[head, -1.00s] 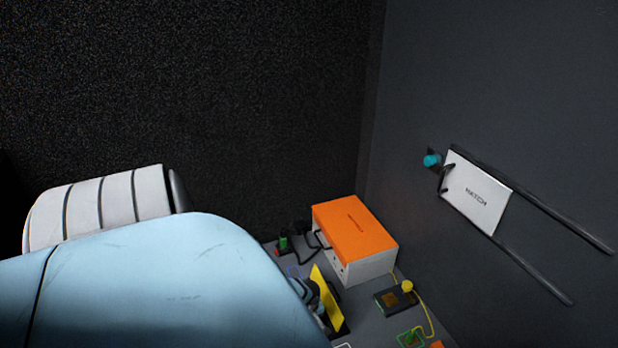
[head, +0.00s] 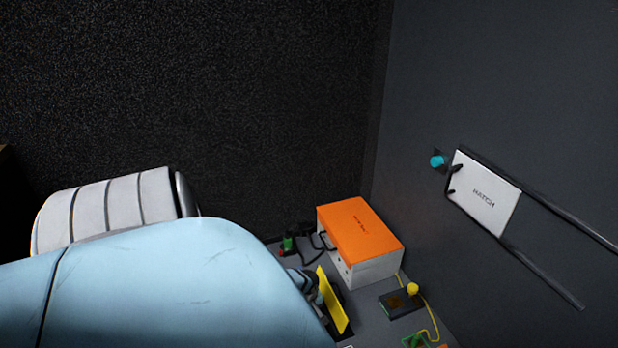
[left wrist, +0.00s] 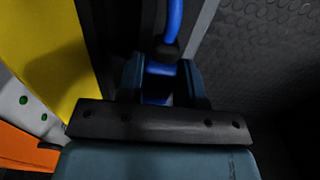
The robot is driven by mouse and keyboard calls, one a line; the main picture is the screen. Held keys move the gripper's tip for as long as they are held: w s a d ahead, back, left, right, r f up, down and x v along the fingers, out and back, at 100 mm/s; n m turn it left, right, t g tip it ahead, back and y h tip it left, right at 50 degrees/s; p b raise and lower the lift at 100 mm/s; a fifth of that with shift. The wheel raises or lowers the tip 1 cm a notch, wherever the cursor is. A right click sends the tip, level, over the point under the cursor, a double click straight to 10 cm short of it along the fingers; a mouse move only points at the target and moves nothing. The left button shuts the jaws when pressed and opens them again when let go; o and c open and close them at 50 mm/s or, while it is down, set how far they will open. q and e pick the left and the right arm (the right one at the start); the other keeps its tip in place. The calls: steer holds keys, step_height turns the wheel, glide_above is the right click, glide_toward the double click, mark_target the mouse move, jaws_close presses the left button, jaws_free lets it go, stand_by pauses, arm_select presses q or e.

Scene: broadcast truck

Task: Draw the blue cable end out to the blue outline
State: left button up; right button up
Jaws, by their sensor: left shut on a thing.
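The blue cable end (left wrist: 157,90) sits between the two fingers of my left gripper (left wrist: 161,78) in the left wrist view. The gripper is shut on it. The blue cable (left wrist: 175,22) runs from a dark collar up out of the top of that view. In the head view my left forearm covers the lower left, and only a small part of the gripper shows, beside a yellow plate (head: 332,300). I cannot make out the blue outline in either current view. My right gripper is not in view.
An orange-topped white box (head: 372,267) stands behind the yellow plate. A black pad with a yellow knob (head: 413,289) and a green outline (head: 415,341) lie to the right. A red and green connector (head: 288,245) is at the left. A white hatch (head: 485,195) is on the wall.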

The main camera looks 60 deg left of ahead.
arm_select(q)
steer(key=shift+w+a+f+b, duration=0.15)
steer(key=shift+a+b, duration=0.35)
steer(key=shift+a, duration=0.6)
steer(key=shift+w+a+b, duration=0.1)
steer(key=shift+a+b, duration=0.4)
steer(key=shift+a, duration=0.6)
steer(key=shift+a, duration=0.15)
